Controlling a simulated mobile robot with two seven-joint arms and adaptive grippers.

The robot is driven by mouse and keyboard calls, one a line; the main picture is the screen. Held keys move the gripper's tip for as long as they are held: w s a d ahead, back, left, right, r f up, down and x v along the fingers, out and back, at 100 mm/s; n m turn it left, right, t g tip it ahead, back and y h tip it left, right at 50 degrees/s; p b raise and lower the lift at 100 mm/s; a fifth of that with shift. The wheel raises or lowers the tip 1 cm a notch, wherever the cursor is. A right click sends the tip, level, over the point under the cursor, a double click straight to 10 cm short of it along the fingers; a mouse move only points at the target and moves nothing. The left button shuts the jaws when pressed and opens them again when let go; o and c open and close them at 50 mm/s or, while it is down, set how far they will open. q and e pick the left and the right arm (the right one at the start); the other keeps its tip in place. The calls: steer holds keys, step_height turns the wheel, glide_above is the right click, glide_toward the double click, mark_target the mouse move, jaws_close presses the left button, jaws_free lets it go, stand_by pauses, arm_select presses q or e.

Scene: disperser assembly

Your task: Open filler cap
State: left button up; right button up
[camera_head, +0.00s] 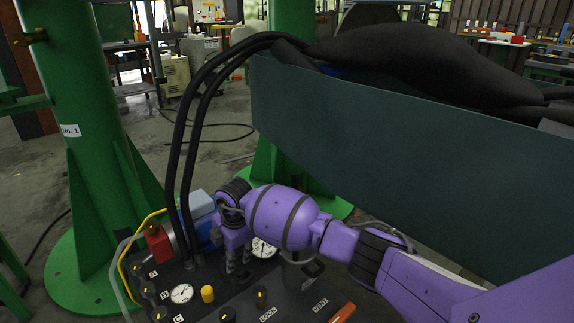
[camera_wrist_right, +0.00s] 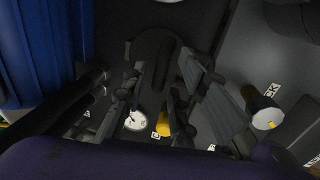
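In the right wrist view a dark round cap with a raised ridge (camera_wrist_right: 163,62), which looks like the filler cap, sits on the dark panel. My right gripper (camera_wrist_right: 170,98) points down at it, its fingers apart on either side of the ridge with a gap showing. I cannot tell whether either finger touches the cap. In the head view my right gripper (camera_head: 239,268) reaches down to the control panel (camera_head: 235,309) from the purple arm. The cap is hidden there behind the gripper. My left gripper is not in view.
The panel carries a gauge (camera_head: 181,293), a second gauge (camera_head: 263,248), a yellow knob (camera_head: 208,294), black knobs and an orange lever (camera_head: 342,313). Two black hoses (camera_head: 179,150) rise left of my gripper. A dark green beam (camera_head: 400,150) stands behind my right arm.

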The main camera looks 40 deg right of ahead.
steer(key=shift+w+r, duration=0.15)
jaws_close()
